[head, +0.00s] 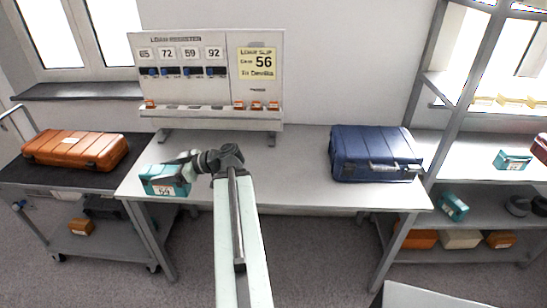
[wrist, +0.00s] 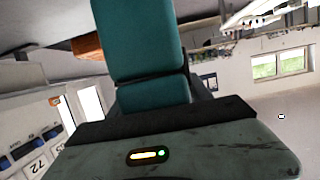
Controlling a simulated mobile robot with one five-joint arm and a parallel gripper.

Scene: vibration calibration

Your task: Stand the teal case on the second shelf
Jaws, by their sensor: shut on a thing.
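A teal case (head: 165,181) with a white label that seems to read 64 is at the left end of the table. My gripper (head: 186,170) is shut on it from its right side. I cannot tell whether the case touches the table top. In the wrist view the teal case (wrist: 138,40) fills the upper middle, and its far parts are out of frame. The shelf rack stands at the right. One of its shelves (head: 460,150) holds another teal case (head: 513,160), and a lower shelf (head: 475,228) holds a tilted teal case (head: 453,206).
A navy case (head: 375,154) lies on the table's right part; the table (head: 280,165) is clear between. A loan register board (head: 208,80) stands behind, with a slip (head: 257,62) reading case 56. An orange case (head: 76,149) lies on a cart at left.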

